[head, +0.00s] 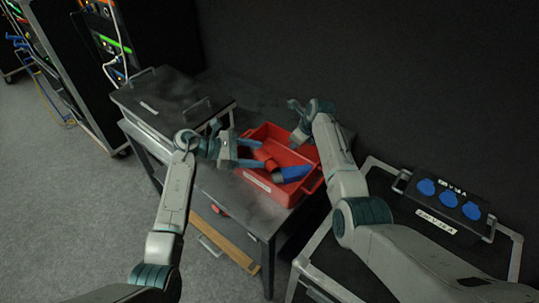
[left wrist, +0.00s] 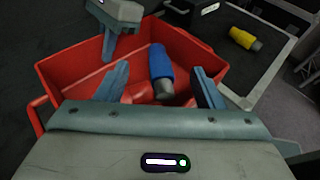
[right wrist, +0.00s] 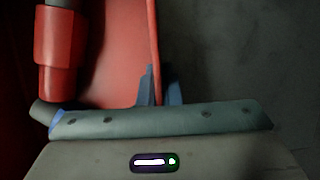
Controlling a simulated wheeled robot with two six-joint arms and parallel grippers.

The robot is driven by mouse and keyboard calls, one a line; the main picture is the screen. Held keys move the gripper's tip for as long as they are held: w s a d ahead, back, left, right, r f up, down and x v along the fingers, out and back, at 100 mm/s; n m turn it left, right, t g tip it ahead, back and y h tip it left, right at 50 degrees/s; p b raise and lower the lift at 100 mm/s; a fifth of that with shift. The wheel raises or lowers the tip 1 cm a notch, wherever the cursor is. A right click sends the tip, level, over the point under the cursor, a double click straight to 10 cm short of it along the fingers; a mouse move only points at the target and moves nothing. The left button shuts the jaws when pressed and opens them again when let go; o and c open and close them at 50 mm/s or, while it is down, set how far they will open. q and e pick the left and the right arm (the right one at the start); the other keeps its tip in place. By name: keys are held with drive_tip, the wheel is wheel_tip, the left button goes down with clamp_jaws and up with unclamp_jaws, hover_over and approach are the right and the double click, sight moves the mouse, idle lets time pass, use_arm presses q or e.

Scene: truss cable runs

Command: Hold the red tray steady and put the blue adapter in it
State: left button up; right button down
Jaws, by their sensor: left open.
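The red tray (head: 262,181) stands on a dark table and also shows in the left wrist view (left wrist: 75,72). The blue adapter (head: 292,173) lies inside it, blue with a grey end, and shows in the left wrist view (left wrist: 160,62). A red adapter (head: 265,155) lies beside it in the tray; it shows in the right wrist view (right wrist: 58,50). My left gripper (head: 258,150) is open over the tray, its fingers apart on either side of the blue adapter in its wrist view. My right gripper (right wrist: 160,88) is shut on the tray's wall at the far side.
A dark lidded case (head: 165,103) is on the table left of the tray. A cart at the right carries a black box with blue sockets (head: 448,200). A yellow adapter (left wrist: 244,39) lies on a dark surface beyond the tray. Equipment racks (head: 75,60) stand at the left.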

drive_tip(key=c, duration=1.5)
unclamp_jaws()
drive_tip(key=shift+c, duration=0.2)
use_arm(q)
drive_tip(key=shift+s+a+r, duration=0.1)
drive_tip(key=shift+a+r, duration=0.05)
drive_tip(key=shift+a, duration=0.35)
